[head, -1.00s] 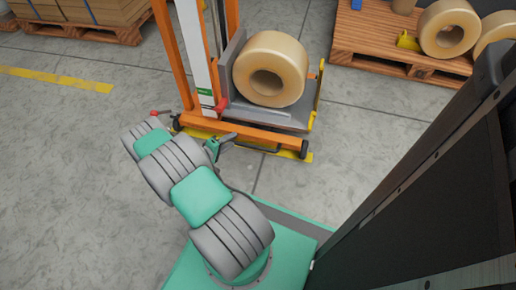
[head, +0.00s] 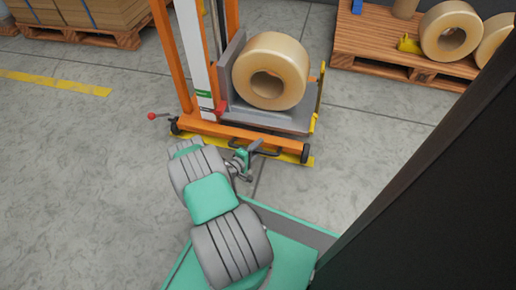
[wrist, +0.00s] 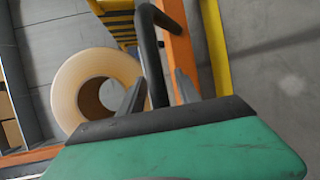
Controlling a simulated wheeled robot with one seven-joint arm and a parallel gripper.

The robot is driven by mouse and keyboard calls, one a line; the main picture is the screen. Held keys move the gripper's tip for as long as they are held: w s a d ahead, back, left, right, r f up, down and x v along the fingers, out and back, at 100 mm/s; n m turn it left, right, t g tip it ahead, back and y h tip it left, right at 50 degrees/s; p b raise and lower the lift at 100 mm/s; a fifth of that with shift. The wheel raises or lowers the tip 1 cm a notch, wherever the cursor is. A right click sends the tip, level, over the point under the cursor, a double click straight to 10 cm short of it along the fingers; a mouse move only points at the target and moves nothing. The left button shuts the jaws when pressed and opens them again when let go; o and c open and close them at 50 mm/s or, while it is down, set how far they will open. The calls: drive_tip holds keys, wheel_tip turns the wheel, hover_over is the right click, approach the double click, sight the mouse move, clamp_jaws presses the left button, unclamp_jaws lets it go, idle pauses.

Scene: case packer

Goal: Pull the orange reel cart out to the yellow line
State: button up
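The orange reel cart (head: 225,133) stands ahead of my base with a large tan reel (head: 285,60) on its grey platform. A dark handle bar (head: 268,152) sticks out low on its near side. My gripper (head: 248,153) is at that handle. In the wrist view the dark bar (wrist: 152,50) runs between the two fingers of my gripper (wrist: 160,92), which stand apart; I see no clear grip on it. The reel (wrist: 68,90) shows behind at left. A yellow line (head: 55,83) lies on the floor at far left; another yellow strip (head: 292,160) shows under the cart.
A pallet with boxes (head: 80,30) stands at the back left. A wooden pallet (head: 375,55) with more reels stands at the back right. A dark panel (head: 440,190) fills the right side. The floor left of the cart is clear.

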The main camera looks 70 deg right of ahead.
clamp_jaws()
idle(0.3)
idle(1.1)
